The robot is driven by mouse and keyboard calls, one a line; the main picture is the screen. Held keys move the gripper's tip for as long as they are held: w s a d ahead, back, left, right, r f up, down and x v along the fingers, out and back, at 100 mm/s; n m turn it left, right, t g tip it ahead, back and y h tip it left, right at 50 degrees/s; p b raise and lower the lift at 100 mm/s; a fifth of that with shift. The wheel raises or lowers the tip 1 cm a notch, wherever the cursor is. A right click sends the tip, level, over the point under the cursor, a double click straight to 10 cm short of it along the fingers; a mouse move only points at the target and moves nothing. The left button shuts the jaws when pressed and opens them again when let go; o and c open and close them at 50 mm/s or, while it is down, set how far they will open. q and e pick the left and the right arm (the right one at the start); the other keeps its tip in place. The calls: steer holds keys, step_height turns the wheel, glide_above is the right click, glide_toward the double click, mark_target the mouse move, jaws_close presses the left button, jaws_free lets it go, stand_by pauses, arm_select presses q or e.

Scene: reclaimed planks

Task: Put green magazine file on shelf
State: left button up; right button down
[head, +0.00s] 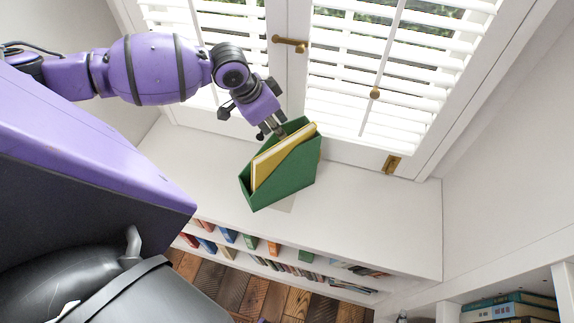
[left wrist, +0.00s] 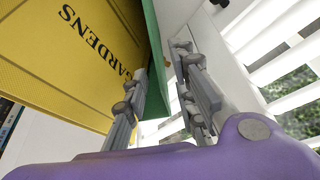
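The green magazine file (head: 292,180) is at the centre of the head view, over the white window ledge. It holds a yellow book (head: 280,157), lettered "GARDENS" in the left wrist view (left wrist: 75,50). My left gripper (head: 272,131) is at the file's upper back edge. Whether the file's base touches the ledge is unclear. My right gripper is not in view.
The white ledge (head: 375,215) is clear to the right of the file. Shuttered windows (head: 390,60) with a brass handle (head: 290,43) stand behind. Below the ledge are bookshelves (head: 300,262) with several books, above a plank floor (head: 270,298). Another shelf with books (head: 510,306) is at lower right.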

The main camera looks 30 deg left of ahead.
arm_select(q)
steer(key=x, duration=0.6)
steer(key=shift+s, duration=0.15)
steer(key=shift+a+f, duration=0.1)
steer(key=shift+f, duration=0.05)
jaws_close()
